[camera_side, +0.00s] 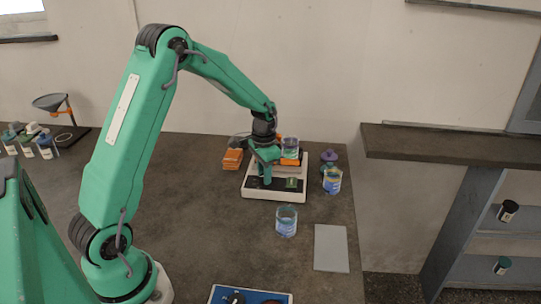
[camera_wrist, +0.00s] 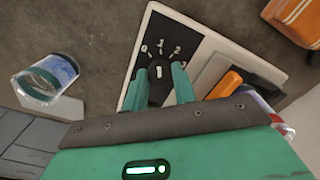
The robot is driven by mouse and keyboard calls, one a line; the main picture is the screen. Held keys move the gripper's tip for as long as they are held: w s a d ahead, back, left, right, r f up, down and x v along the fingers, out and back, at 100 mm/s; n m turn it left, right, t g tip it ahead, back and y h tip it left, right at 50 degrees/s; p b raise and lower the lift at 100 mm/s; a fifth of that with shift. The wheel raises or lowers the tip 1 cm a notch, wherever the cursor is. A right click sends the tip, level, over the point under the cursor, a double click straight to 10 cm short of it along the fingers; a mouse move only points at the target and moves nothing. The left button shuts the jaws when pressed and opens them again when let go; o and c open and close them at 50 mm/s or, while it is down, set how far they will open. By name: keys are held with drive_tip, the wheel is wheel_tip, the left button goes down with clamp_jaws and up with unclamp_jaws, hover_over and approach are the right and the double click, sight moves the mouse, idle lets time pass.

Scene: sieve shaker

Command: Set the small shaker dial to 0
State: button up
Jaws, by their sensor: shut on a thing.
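The sieve shaker (camera_side: 258,194) is a white base with a dark control panel in the side view. In the wrist view, its black panel (camera_wrist: 152,35) carries white numerals around a small dark dial (camera_wrist: 159,80). The dial's white mark points up in the picture, roughly toward the 1; the 0 is to the left of it. My gripper (camera_wrist: 159,76) has its green fingers on either side of the dial and is shut on it. In the side view, my gripper (camera_side: 266,177) reaches down onto the panel and hides the dial.
An orange box (camera_side: 233,159) is behind left. A grey plate (camera_side: 331,248) lies front right. The table left of the shaker is clear.

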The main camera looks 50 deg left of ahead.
drive_tip(key=n, duration=0.6)
drive_tip(key=shift+n, duration=0.3)
idle(0.4)
drive_tip(key=o, duration=1)
drive_tip(key=shift+r, duration=3.95)
